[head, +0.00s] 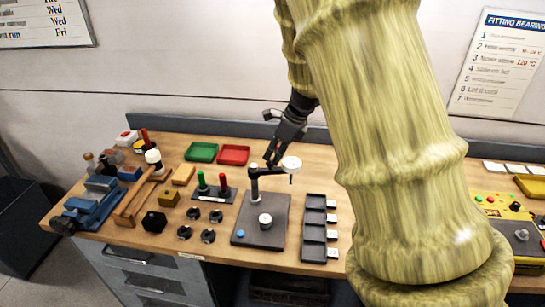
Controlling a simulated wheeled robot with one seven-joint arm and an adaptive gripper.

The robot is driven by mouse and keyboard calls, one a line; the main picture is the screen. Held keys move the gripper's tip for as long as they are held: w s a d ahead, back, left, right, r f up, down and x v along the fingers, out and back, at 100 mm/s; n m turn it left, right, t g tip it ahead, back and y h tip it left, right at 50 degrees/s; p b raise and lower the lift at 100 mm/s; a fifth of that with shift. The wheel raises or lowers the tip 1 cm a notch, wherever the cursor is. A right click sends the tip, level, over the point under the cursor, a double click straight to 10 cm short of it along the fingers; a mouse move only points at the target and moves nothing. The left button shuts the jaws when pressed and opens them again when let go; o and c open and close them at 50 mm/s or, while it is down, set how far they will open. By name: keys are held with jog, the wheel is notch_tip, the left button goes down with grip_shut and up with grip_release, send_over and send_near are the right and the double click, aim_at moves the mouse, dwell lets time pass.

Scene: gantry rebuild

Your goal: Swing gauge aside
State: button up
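The gauge (291,163) is a white round dial with a short stem pointing down. It sits at the right end of a dark arm on a post (255,188). The post stands on a dark grey plate (247,226). A small grey and white round part (265,221) rests on the plate, below and left of the gauge. My gripper (268,150) is dark, with its fingertips apart and nothing seen between them. It appears just behind and above the gauge arm; contact cannot be told from this view.
Green (201,152) and red (234,155) trays lie behind left. A stand with green and red handles (213,188) and several dark round parts lie left. A compartment tray (314,228) stands right of the plate. A blue vise (91,208) is far left.

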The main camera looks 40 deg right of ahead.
aim_at(285, 166)
jog(key=v, duration=0.9)
jog(key=shift+w, duration=0.1)
